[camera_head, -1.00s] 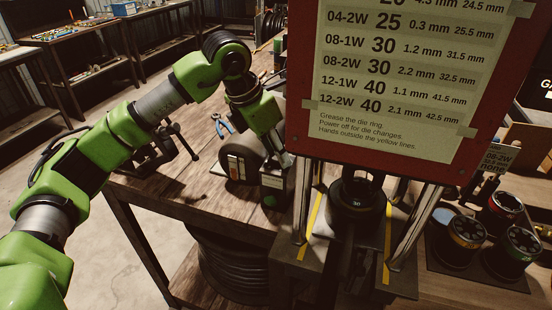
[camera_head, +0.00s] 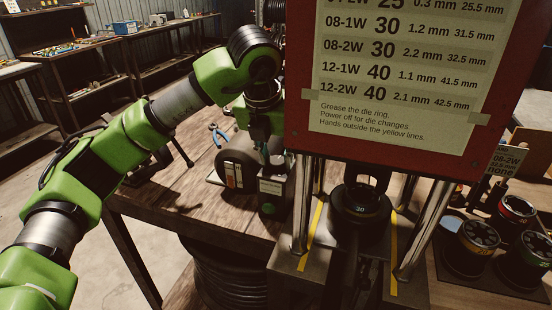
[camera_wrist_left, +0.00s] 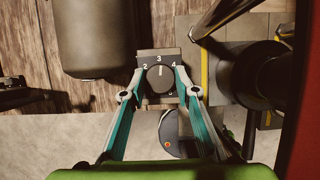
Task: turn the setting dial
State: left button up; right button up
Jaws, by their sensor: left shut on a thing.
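The setting dial (camera_wrist_left: 160,78) shows in the left wrist view as a round black knob on a dark plate marked 2, 3 and 4. Its white mark points up, at about the 3. My left gripper (camera_wrist_left: 161,75) has its two teal-sided fingers on either side of the knob, shut on it. In the head view my left gripper (camera_head: 267,160) reaches down to the top of a small control box (camera_head: 271,187) with a green button. The dial face is hidden there. My right gripper is not in view.
The red chart panel (camera_head: 400,155) hangs close to the right of my left arm. A dark rounded motor housing (camera_head: 238,158) stands left of the box. Several dies (camera_head: 478,236) stand at right.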

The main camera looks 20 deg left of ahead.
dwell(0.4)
pick_arm(q)
jog(key=o, duration=1.1)
jog(key=shift+r, duration=0.15)
jog(key=v, duration=1.1)
jog(key=shift+s+r, duration=0.25)
jog(key=shift+r, duration=0.1)
